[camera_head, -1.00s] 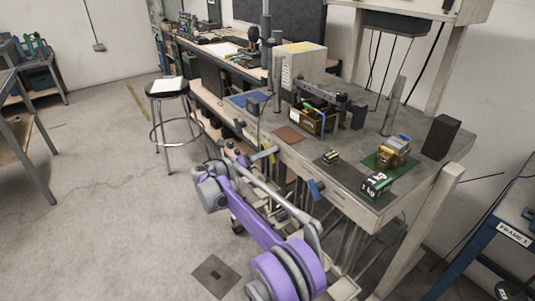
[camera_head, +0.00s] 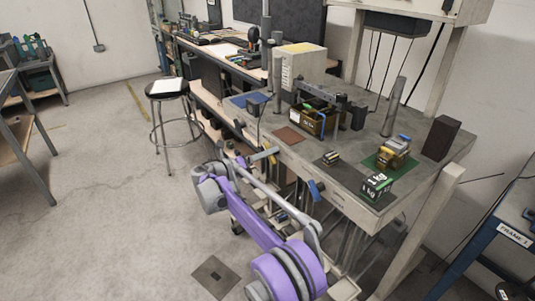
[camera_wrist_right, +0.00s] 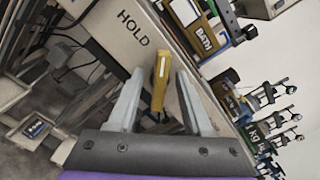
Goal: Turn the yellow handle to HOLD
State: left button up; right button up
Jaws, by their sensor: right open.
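The yellow handle (camera_wrist_right: 160,80) stands between the two fingers of my right gripper (camera_wrist_right: 158,103) in the right wrist view. It points away from the gripper toward the pale bench front, close to the printed word HOLD (camera_wrist_right: 134,27). The fingers are open, with a visible gap on each side of the handle. In the head view the yellow handle (camera_head: 264,154) shows small at the bench's front edge, and my right gripper (camera_head: 243,162) is beside it, partly hidden by my own arm. My left gripper is not in view.
A blue handle (camera_head: 316,189) sits farther right on the same bench front. Boxes, a green mat (camera_head: 374,163) and a 1 kg block (camera_head: 377,186) stand on the bench top (camera_head: 340,203). A stool (camera_head: 167,88) stands left; the floor there is mostly clear.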

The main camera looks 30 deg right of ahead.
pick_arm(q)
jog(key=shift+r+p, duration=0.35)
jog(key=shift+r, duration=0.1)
pick_arm(e)
jog(key=a, duration=1)
jog(key=shift+s+a, duration=0.35)
jog(key=shift+s, duration=0.05)
jog(key=shift+s+d, duration=0.1)
